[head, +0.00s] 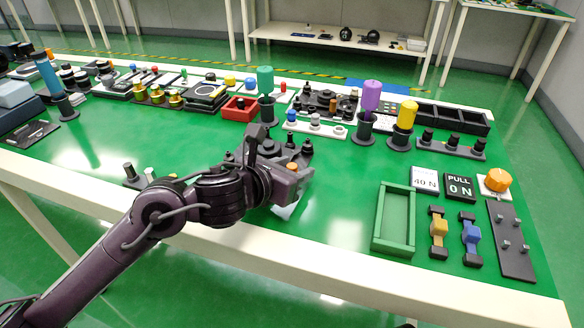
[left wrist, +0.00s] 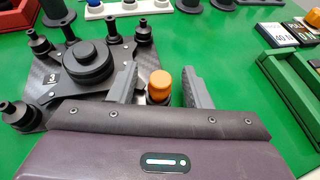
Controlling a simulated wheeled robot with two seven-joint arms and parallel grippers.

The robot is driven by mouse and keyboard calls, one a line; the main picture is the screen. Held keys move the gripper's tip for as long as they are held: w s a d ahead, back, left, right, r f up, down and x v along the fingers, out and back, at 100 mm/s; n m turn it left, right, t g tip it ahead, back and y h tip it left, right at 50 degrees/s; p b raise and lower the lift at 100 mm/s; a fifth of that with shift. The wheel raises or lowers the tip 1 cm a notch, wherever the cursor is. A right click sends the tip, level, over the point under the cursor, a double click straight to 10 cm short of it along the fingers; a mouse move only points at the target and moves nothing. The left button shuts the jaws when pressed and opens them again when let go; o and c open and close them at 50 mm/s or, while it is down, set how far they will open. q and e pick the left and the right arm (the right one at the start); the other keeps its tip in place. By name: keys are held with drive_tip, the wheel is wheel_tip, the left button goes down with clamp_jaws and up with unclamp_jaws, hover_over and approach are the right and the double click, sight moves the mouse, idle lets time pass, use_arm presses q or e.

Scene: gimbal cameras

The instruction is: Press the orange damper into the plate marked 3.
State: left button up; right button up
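The orange damper (left wrist: 160,82) stands upright at the near right corner of the dark plate marked 3 (left wrist: 53,77). It also shows in the head view (head: 292,166), partly hidden by my gripper. Black dampers stand at the plate's other corners, around a round black mount (left wrist: 87,62). My left gripper (left wrist: 162,90) is open, with one finger on each side of the orange damper and a narrow gap to each. The damper's lower end is hidden behind the gripper body, so I cannot tell how deep it sits. My right gripper is not in view.
A green open tray (head: 396,218) lies to the right, near signs reading 40 N (head: 425,180) and PULL 0 N (head: 459,187). A white row holder (head: 315,127) and a purple-topped stand (head: 370,100) are behind the plate.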

use_arm(q)
drive_tip(key=shift+s+a+r, duration=0.35)
drive_tip(key=shift+s, duration=0.1)
drive_tip(key=p+v, duration=0.1)
drive_tip(key=v, duration=0.5)
drive_tip(key=shift+s+a, duration=0.1)
drive_tip(key=shift+s, duration=0.15)
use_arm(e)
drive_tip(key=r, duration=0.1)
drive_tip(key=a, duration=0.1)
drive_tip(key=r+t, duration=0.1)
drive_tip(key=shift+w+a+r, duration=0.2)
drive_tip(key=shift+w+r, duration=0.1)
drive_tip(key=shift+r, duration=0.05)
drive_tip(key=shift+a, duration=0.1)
